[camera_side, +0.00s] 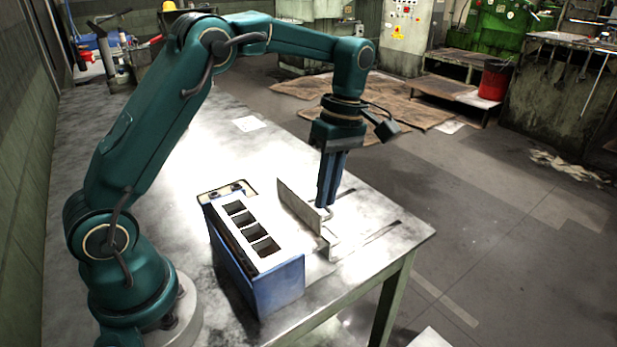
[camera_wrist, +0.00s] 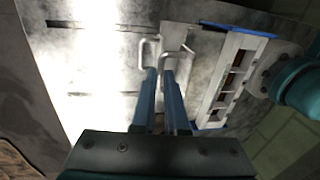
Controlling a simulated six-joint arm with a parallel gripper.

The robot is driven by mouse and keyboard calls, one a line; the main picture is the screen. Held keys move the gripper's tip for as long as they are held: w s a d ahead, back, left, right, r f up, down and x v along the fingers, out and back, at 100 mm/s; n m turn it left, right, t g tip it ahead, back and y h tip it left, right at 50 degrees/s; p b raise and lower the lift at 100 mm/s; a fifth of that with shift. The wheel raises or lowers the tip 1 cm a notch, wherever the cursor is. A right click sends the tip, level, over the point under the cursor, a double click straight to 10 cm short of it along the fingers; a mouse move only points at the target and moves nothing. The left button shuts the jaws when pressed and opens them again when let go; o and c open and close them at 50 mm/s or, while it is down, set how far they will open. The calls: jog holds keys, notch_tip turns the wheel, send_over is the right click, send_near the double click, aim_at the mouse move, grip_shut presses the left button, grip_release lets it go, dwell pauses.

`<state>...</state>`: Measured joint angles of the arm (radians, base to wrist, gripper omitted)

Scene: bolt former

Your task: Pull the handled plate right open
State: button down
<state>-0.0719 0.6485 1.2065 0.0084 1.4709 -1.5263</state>
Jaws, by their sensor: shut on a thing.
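The handled plate (camera_side: 299,206) is a thin grey upright plate on the table, to the right of a blue box (camera_side: 277,287) and apart from it. A pale bent handle (camera_wrist: 187,50) shows at the fingertips in the wrist view. My gripper (camera_side: 326,204) points down at the plate's right side. Its two blue fingers (camera_wrist: 161,74) are close together and shut on the handle. The exact contact is partly hidden by the fingers.
The box has a pale top (camera_side: 253,228) with several dark square openings. Dark slots (camera_side: 383,231) run in the table (camera_side: 400,246) to the right of the plate. The table's right edge is nearby, with open floor beyond it.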

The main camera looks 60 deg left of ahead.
jog(key=shift+w, duration=0.3)
jog(key=c, duration=0.9)
grip_release()
jog(key=shift+c, duration=0.2)
jog(key=shift+s, duration=0.1)
jog(key=shift+r, duration=0.1)
jog(key=shift+w+r, duration=0.25)
jog(key=shift+r, duration=1)
jog(key=shift+w+r, duration=0.2)
jog(key=shift+r, duration=1)
